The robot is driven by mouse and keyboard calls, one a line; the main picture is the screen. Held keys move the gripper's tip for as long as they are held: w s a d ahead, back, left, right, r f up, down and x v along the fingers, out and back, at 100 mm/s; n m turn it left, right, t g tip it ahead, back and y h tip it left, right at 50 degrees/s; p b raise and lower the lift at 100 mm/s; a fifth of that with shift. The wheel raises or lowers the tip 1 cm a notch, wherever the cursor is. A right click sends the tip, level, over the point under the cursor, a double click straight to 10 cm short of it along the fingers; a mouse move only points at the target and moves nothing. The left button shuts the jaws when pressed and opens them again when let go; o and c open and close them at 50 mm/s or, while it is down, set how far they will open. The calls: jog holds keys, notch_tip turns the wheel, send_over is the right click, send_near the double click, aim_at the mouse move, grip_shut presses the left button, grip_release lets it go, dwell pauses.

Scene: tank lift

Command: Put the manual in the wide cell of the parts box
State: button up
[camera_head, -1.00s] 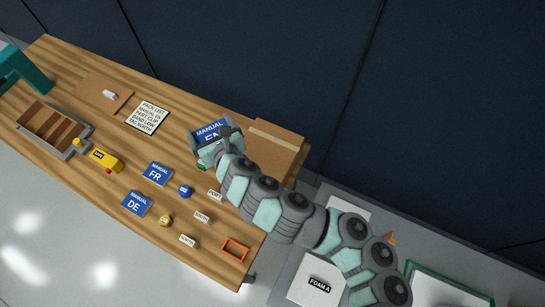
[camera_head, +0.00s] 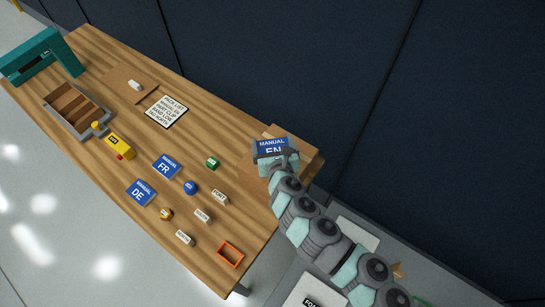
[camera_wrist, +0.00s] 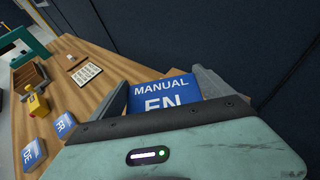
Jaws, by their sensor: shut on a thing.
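My gripper (camera_head: 274,150) is shut on the blue manual EN (camera_head: 271,145), which it holds above the table's right end. In the wrist view the manual EN (camera_wrist: 163,95) shows between the two grey fingers of my gripper (camera_wrist: 165,88), its lower part hidden by the gripper body. The divided brown box (camera_head: 75,104), which looks like the parts box, sits in a grey frame at the table's far left, well away from my gripper. It also shows in the wrist view (camera_wrist: 28,77). Its cells look empty; their widths are hard to compare.
Manuals FR (camera_head: 166,166) and DE (camera_head: 141,192) lie mid-table. A yellow tool (camera_head: 120,146), pack list (camera_head: 166,110), several small tags and round parts, and an orange tray (camera_head: 230,255) are spread about. A teal frame (camera_head: 45,55) stands at the left end. Cardboard (camera_head: 305,155) lies behind my gripper.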

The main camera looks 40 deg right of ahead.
jog(key=shift+a+f, duration=0.1)
jog(key=shift+f, duration=3.4)
jog(key=shift+f, duration=0.1)
jog(key=shift+f+b, duration=0.15)
jog(key=shift+b, duration=0.25)
jog(key=o, duration=1.2)
jog(key=shift+r, duration=0.25)
jog(key=shift+s, duration=0.15)
jog(key=p+v, duration=0.1)
jog(key=v, duration=1)
jog(key=shift+s+a+r, duration=0.2)
jog(key=shift+s+a, duration=0.05)
